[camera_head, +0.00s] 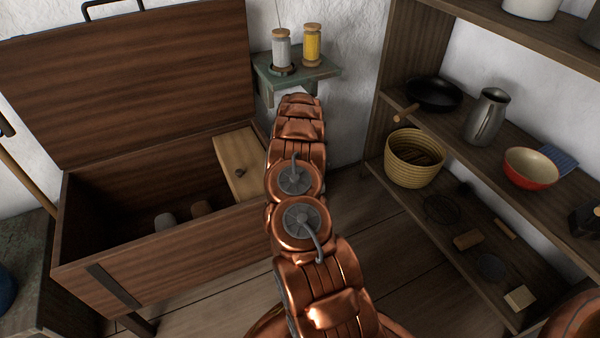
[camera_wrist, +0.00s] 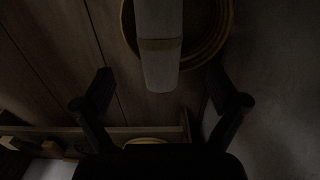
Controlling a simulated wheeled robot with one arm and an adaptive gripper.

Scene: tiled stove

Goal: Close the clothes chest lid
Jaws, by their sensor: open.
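The clothes chest (camera_head: 180,265) stands open at the left of the head view. Its dark brown lid (camera_head: 130,85) is raised nearly upright at the back, with a black handle (camera_head: 113,6) at its top edge. Inside are a grey and a brown bundle, and a pale wooden panel with a knob (camera_head: 238,165) at the right end. My arm reaches up the middle, to the right of the lid and over the chest's right end; its gripper is hidden in the head view. In the wrist view my gripper (camera_wrist: 160,76) has its dark fingers spread apart, not touching the lid.
A green wall shelf (camera_head: 310,75) with a grey and a yellow thread spool is just beyond my arm. A wooden shelf unit (camera_head: 450,110) with a pan, jug, basket and red bowl stands at right. In the wrist view, a pale long object (camera_wrist: 158,45) shows between the fingers.

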